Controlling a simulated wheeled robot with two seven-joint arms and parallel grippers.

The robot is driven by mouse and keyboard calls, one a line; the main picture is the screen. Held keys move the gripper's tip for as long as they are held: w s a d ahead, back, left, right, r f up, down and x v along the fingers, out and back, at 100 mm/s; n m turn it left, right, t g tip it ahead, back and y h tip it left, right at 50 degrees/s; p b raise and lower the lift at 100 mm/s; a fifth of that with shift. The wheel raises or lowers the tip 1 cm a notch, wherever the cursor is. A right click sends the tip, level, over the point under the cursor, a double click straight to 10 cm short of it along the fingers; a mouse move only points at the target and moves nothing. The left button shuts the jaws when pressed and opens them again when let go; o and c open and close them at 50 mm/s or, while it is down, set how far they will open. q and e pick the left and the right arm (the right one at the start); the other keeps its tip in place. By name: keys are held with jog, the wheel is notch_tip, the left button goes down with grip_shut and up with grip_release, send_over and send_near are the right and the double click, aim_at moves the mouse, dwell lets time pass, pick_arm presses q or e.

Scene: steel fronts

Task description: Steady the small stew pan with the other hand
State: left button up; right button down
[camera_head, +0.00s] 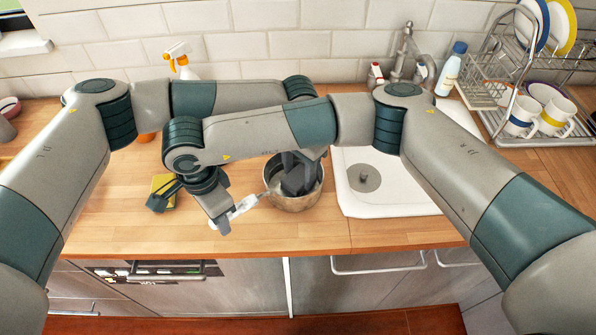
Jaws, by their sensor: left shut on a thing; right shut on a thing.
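The small stew pan (292,204) stands on the wooden counter, left of the sink, and looks upright. Its light handle (244,205) points left and slightly toward the front. My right gripper (221,221) is shut on the handle near its outer end. My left gripper (296,186) reaches down from above at the pan, with its dark fingers over the opening. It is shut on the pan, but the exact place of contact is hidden. The gripper covers much of the pan's inside.
My forearms cross above the counter. A yellow sponge (163,188) lies left of my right gripper. A spray bottle (181,62) stands behind the arms. The white sink (385,199) is right of the pan; a dish rack (540,133) stands beyond. The front counter is clear.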

aim_at(288, 185)
pick_arm(q)
jog(key=shift+s, duration=0.15)
jog(key=shift+s+a, duration=1.05)
jog(key=shift+a, duration=0.3)
jog(key=shift+r, duration=4)
jog(key=shift+w+d, duration=0.1)
jog(key=shift+d, duration=0.05)
jog(key=w+d+r, duration=0.4)
jog(key=w+d, duration=0.1)
jog(key=d, duration=0.1)
pick_arm(e)
jog(key=c, duration=1.4)
grip_release()
jog(key=shift+c, duration=0.2)
